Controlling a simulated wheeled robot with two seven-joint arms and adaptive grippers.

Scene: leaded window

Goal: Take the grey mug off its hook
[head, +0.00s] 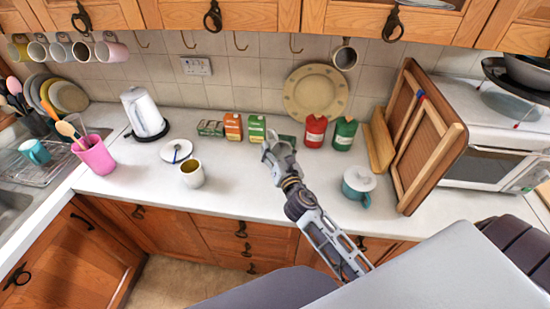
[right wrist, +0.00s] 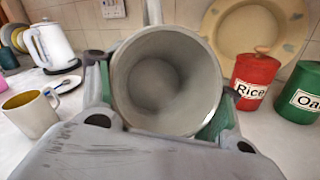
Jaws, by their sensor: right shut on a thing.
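My right gripper (head: 277,147) is held out over the counter, in front of the tea boxes. In the right wrist view the grey mug (right wrist: 165,85) fills the middle, between my two fingers, with its round mouth facing the camera. The gripper is shut on it. A pale upright piece above its rim may be its handle; I cannot tell. No hook shows touching it. In the head view the mug is hard to tell from the grey fingers. My left gripper is not in view.
Another mug (head: 344,57) and empty hooks hang under the cupboards. Red (head: 315,131) and green (head: 345,133) canisters and a plate (head: 316,92) stand behind to the right. The front counter middle is clear.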

